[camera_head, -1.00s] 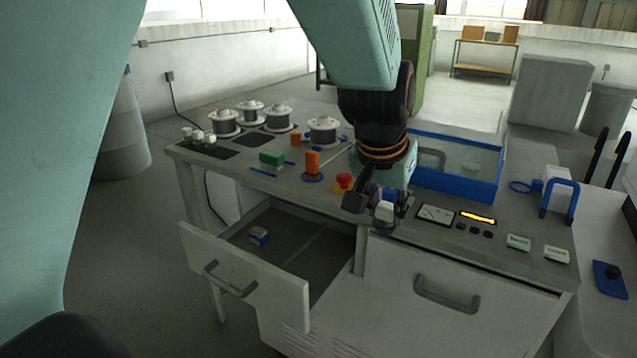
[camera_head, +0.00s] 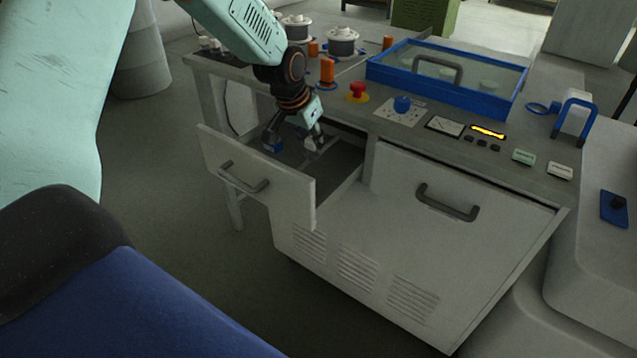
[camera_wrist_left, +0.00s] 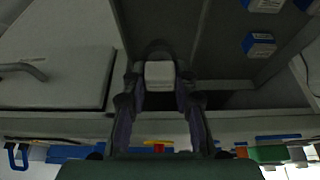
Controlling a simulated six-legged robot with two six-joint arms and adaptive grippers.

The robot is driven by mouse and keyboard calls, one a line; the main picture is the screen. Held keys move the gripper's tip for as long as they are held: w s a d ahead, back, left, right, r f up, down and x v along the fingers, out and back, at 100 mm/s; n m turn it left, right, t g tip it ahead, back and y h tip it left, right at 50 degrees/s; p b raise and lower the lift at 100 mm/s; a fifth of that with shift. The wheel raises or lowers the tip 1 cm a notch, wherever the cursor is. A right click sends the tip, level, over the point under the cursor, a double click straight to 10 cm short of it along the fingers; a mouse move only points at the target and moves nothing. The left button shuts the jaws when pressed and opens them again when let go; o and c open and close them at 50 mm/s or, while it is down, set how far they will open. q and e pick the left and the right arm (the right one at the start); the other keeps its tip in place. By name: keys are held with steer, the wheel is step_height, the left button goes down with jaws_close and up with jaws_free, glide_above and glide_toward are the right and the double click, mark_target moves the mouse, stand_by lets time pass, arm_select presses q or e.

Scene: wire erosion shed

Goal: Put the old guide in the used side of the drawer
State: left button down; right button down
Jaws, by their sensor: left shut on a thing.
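The old guide, a small pale block (camera_wrist_left: 158,74), is between the fingers of my left gripper (camera_wrist_left: 158,80), which is shut on it. In the head view my left gripper (camera_head: 296,142) reaches down into the open drawer (camera_head: 258,178). In the wrist view a thin divider (camera_wrist_left: 201,30) splits the drawer, and the guide hangs over the compartment nearer the cabinet door. No label telling the used side can be read. My right gripper is not in view.
The closed cabinet door (camera_head: 450,215) is right of the drawer. On the bench top are a red stop button (camera_head: 358,91), a blue knob (camera_head: 402,104), an orange post (camera_head: 327,71) and a blue-framed tank (camera_head: 445,85). The guide's compartment looks bare where visible.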

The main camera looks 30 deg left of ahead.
mark_target(309, 156)
arm_select(q)
step_height(309, 156, down, 6)
steer(key=shift+w+a+b, duration=0.1)
steer(key=shift+b, duration=0.7)
steer(key=shift+a+f, duration=0.1)
steer(key=shift+f, duration=0.15)
steer(key=f+b, duration=0.1)
steer(key=f, duration=0.2)
steer(key=shift+s+d+b, duration=0.2)
steer(key=shift+d+b, duration=0.15)
steer(key=shift+w+a+f, duration=0.2)
steer(key=shift+f, duration=0.05)
steer(key=shift+s+d, duration=0.15)
steer(key=shift+s, duration=0.05)
steer(key=c, duration=1.5)
jaws_free()
steer(key=o, duration=0.4)
steer(key=shift+w+f, duration=0.1)
steer(key=shift+f, duration=0.1)
steer(key=shift+o, duration=0.2)
steer(key=shift+r, duration=0.1)
